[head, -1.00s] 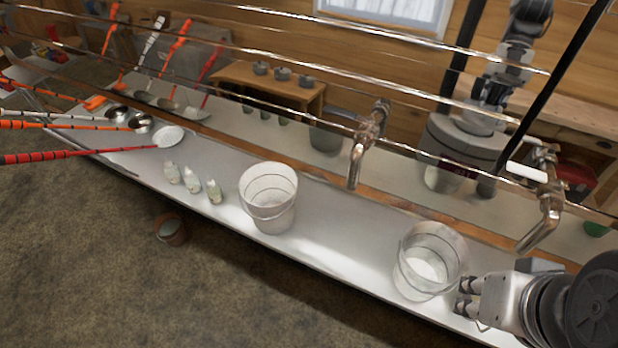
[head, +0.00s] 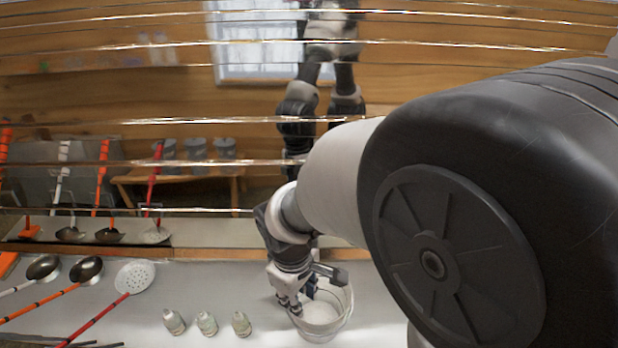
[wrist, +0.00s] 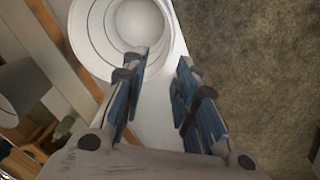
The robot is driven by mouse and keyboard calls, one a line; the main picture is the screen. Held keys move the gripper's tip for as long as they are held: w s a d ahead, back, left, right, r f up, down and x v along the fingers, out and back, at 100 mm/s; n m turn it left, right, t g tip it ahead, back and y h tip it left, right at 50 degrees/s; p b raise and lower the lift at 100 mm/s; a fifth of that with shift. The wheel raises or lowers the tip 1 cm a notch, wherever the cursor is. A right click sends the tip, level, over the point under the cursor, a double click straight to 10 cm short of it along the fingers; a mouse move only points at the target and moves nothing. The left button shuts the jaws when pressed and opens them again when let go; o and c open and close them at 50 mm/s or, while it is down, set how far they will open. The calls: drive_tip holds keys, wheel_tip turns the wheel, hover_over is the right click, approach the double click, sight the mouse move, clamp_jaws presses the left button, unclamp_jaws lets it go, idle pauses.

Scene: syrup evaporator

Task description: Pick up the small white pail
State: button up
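The white pail (head: 338,318) stands upright on the metal counter, right of three small bottles. My gripper (head: 298,298) is at its rim in the head view and hides part of it. In the wrist view I look down into the round white pail (wrist: 98,40) at the upper left. My gripper (wrist: 160,68) is open there. Its left fingertip overlaps the pail's inside and its right fingertip is just outside the rim. Nothing is visibly clamped; I cannot tell whether the fingers touch the wall.
Three small bottles (head: 206,323) stand left of the pail. Ladles (head: 85,270) and a white skimmer (head: 134,278) lie farther left on the counter. A shiny reflective wall (head: 200,185) rises behind. My arm covers the right side of the head view.

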sight(304, 324)
drive_tip(key=f+b, duration=0.1)
drive_tip(key=f, duration=0.2)
drive_tip(key=f+b, duration=0.1)
drive_tip(key=f, duration=0.2)
drive_tip(key=f+b, duration=0.1)
drive_tip(key=f, duration=0.3)
drive_tip(key=shift+w+d, duration=0.25)
drive_tip(key=shift+d, duration=0.15)
drive_tip(key=f+b, duration=0.3)
drive_tip(key=f, duration=0.2)
drive_tip(key=shift+s+f, duration=0.1)
drive_tip(key=shift+s, duration=0.1)
drive_tip(key=shift+c, duration=0.4)
clamp_jaws()
